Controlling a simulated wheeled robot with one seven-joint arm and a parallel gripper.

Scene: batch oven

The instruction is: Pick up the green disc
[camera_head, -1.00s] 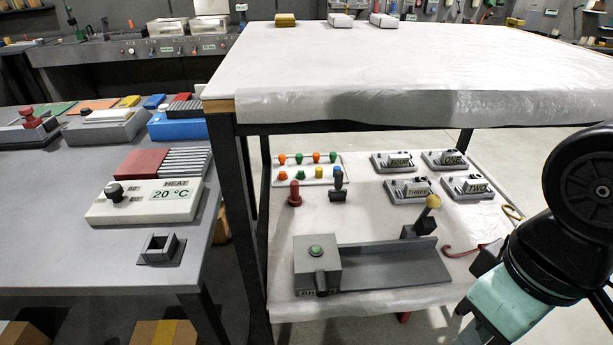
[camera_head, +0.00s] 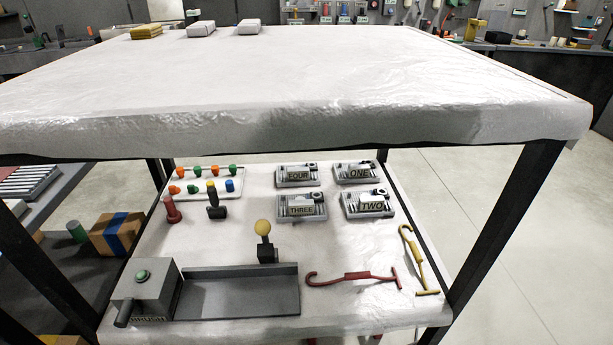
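No loose green disc can be made out for certain. A round green cap (camera_head: 143,275) sits on top of a grey box (camera_head: 145,292) at the front left of the table's lower shelf (camera_head: 235,262). A short green cylinder (camera_head: 77,231) shows at the far left, beside a cardboard box. Small green pegs (camera_head: 232,169) stand in a white rack on the lower shelf. My gripper is not in view.
The white-covered upper top (camera_head: 300,85) overhangs the lower shelf; black legs (camera_head: 505,235) stand at its corners. A grey tray (camera_head: 240,295), a red hook (camera_head: 350,278), a yellow hook (camera_head: 415,260) and labelled blocks (camera_head: 300,207) lie below. Open floor (camera_head: 550,250) is at right.

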